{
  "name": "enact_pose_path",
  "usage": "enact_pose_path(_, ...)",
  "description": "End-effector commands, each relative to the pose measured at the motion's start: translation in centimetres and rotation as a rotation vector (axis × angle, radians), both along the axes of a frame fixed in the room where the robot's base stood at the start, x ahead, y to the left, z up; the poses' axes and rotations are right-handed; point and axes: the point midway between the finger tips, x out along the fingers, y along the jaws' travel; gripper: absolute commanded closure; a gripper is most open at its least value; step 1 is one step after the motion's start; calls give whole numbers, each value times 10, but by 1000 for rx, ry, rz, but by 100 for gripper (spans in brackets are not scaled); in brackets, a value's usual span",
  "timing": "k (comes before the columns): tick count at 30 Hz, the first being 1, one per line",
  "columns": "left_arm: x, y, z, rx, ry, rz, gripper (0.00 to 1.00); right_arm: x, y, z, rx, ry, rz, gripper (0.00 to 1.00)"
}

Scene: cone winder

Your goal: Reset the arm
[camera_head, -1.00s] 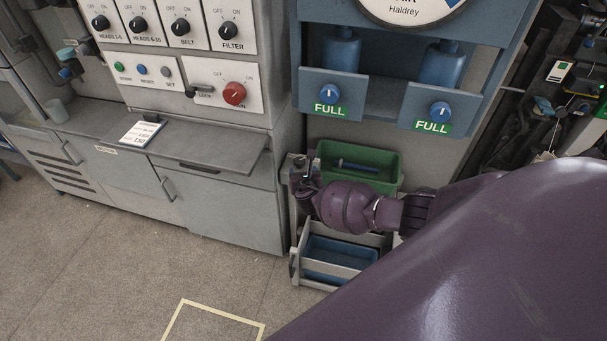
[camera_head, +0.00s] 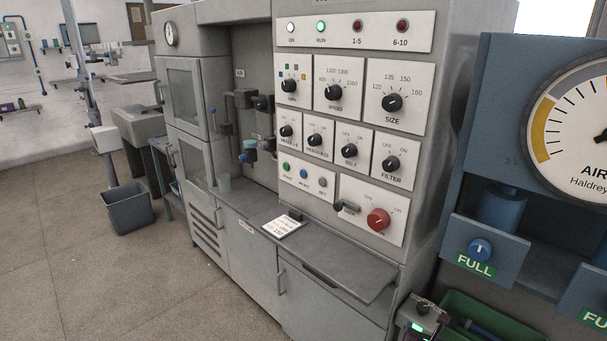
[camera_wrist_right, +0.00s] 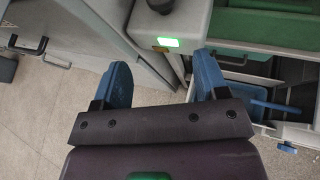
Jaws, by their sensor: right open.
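My right gripper (camera_wrist_right: 162,72) shows clearly in the right wrist view. Its two blue fingers stand wide apart with nothing between them. Beyond the fingertips is the corner of a pale grey unit with a lit green light (camera_wrist_right: 168,42) and a dark round knob (camera_wrist_right: 160,5). In the head view the same lit unit (camera_head: 418,322) is at the bottom edge, next to a green bin (camera_head: 488,325). My right arm is hardly visible there, and I cannot make out its gripper fingers. My left gripper is in neither view.
A grey machine with a control panel (camera_head: 350,215) and a projecting shelf (camera_head: 345,268) fills the middle. A blue unit with a gauge (camera_head: 572,128) stands at right. A grey bin (camera_head: 127,208) is on the floor at left. Open floor (camera_head: 95,285) lies in front.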

Motion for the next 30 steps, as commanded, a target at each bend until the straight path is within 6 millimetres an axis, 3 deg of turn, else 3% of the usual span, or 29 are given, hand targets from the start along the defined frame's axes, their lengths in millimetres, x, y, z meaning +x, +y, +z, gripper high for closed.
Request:
enact_pose_path(3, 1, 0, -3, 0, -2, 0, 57, -40, 33, -28, 270, -10, -77, 33)
enact_pose_path(6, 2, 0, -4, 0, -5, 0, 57, -78, 62, -44, 554, -31, -181, 33)
enact_pose_path(11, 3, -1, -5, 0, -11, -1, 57, -132, 100, -52, 994, -81, -385, 33)
enact_pose_path(15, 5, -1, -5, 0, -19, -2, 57, -174, 119, -43, 1355, -147, -586, 33)
enact_pose_path(19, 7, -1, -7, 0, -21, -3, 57, -210, 125, -26, 1668, -232, -784, 33)
enact_pose_path(24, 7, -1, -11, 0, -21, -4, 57, -250, 118, 6, 2030, -371, -1020, 33)
enact_pose_path(30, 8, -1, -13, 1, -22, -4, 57, -279, 103, 36, 2288, -505, -1182, 33)
